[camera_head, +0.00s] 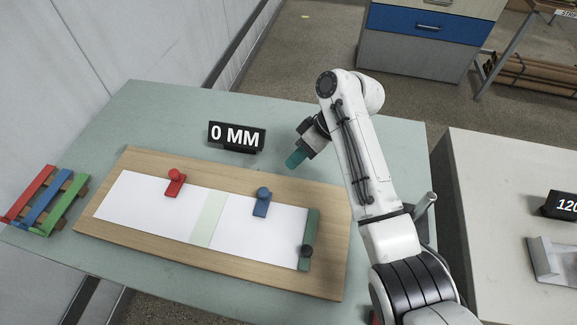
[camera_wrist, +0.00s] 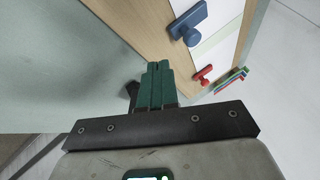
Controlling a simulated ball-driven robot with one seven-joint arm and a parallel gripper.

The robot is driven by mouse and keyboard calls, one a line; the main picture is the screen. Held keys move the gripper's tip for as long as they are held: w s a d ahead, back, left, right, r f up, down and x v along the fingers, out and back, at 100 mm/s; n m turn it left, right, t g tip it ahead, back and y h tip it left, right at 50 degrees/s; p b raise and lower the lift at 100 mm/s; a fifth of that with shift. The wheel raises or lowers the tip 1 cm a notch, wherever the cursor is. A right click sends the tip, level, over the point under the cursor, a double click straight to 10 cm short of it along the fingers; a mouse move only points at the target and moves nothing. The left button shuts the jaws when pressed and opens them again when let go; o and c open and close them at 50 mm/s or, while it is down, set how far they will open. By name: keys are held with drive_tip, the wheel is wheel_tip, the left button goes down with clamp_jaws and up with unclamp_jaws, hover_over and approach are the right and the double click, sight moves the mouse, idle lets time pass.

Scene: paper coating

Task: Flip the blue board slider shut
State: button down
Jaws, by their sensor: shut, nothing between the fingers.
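The blue slider (camera_head: 262,208), a flat bar with a round knob, lies at the upper edge of the white sheet on the wooden board (camera_head: 140,243). It also shows at the top of the wrist view (camera_wrist: 188,24). My gripper (camera_head: 295,160), with green fingertips, is above and beyond the board's far edge, up and to the right of the blue slider and apart from it. Its fingers are shut and empty in the wrist view (camera_wrist: 158,85).
A red slider (camera_head: 175,185) sits left of the blue one. A "0 MM" sign (camera_head: 236,137) stands behind the board. Red, blue and green strips (camera_head: 45,204) lie at far left.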

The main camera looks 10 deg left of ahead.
drive_tip(key=v, duration=0.6)
drive_tip(key=shift+b, duration=0.4)
